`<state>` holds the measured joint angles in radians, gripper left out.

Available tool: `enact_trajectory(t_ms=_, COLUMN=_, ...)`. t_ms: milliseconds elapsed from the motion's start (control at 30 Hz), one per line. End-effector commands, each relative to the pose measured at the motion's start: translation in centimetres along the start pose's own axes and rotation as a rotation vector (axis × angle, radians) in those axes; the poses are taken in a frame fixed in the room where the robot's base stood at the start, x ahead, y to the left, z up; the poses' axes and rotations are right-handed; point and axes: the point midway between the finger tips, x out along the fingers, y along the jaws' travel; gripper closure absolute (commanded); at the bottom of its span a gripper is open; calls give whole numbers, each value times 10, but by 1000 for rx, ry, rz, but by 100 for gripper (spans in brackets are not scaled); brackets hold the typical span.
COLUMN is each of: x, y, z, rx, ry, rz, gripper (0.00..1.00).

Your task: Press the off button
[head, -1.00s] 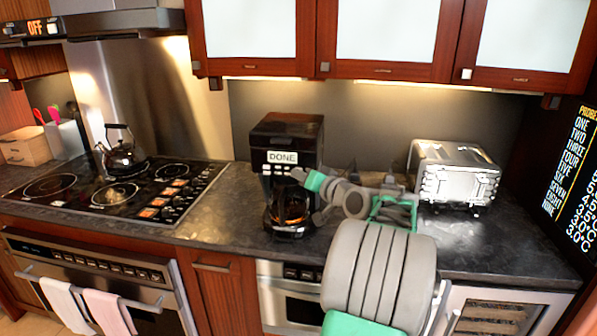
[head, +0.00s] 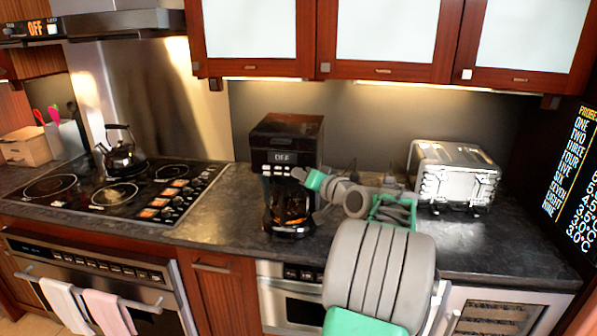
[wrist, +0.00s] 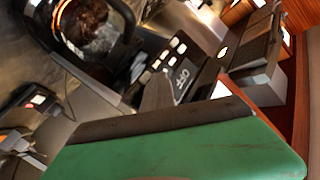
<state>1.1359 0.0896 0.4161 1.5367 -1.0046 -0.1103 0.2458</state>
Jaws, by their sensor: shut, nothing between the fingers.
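The black coffee maker (head: 288,135) stands on the dark counter, with a glass carafe (head: 288,205) of dark liquid in its base. Its small display (head: 282,157) reads OFF and is dark. A row of light buttons (head: 275,169) sits just below the display; buttons (wrist: 172,52) and display (wrist: 182,85) also show tilted in the wrist view. My gripper (head: 298,174) is shut and empty, its tip at the right end of the button row. I cannot tell whether it touches a button. In the wrist view the green gripper body covers the lower part.
A silver toaster (head: 455,175) stands to the right on the counter. A stove with a kettle (head: 122,155) is at the left. Wall cabinets (head: 390,35) hang above. The counter between stove and coffee maker is clear.

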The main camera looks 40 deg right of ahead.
Motion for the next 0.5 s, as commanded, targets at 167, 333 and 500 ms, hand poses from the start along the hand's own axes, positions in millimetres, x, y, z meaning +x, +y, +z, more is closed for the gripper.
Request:
enact_trajectory(t_ms=167, x=-4, y=-2, z=4, rx=-1, ry=1, rz=0, gripper=100)
enact_trajectory(t_ms=333, x=-10, y=-7, z=8, rx=0, ry=1, rz=0, gripper=100)
enact_trajectory(t_ms=500, x=-10, y=-8, z=8, rx=0, ry=0, rz=0, gripper=100)
